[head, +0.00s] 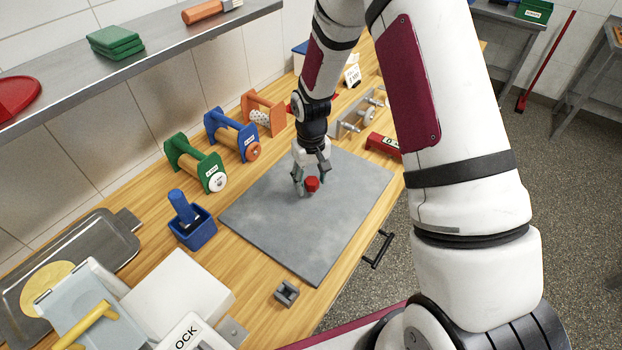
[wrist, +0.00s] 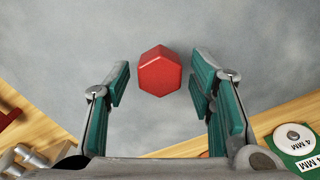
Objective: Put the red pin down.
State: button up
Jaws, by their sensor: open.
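The red pin (head: 312,184) is on the grey slab (head: 290,240), towards its far part. In the wrist view the pin (wrist: 160,72) shows a hexagonal red top. My gripper (head: 311,180) is low over the slab with its fingers on either side of the pin. In the wrist view my gripper (wrist: 160,85) is open, with a clear gap between each green finger pad and the pin. The underside of the pin is hidden.
Green (head: 197,163), blue (head: 232,134) and orange (head: 264,113) stands line the wall side. A blue box with a blue handle (head: 191,222) is left of the slab. A small grey block (head: 287,293) lies at the front. The slab's near part is bare.

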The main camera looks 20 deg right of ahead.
notch_tip(320, 180, up, 12)
jog(key=b, duration=0.1)
notch_tip(320, 180, up, 15)
jog(key=t, duration=0.3)
send_over(311, 179)
jog(key=s, duration=0.9)
jog(key=s+r+t, duration=0.1)
jog(key=s+r, duration=0.3)
jog(key=s, duration=0.3)
jog(key=s+r+m+t, duration=0.1)
jog(key=s+r, duration=0.3)
jog(key=s, duration=0.4)
jog(key=shift+s+t, duration=0.15)
jog(key=shift+t, duration=0.15)
jog(key=shift+d, duration=0.1)
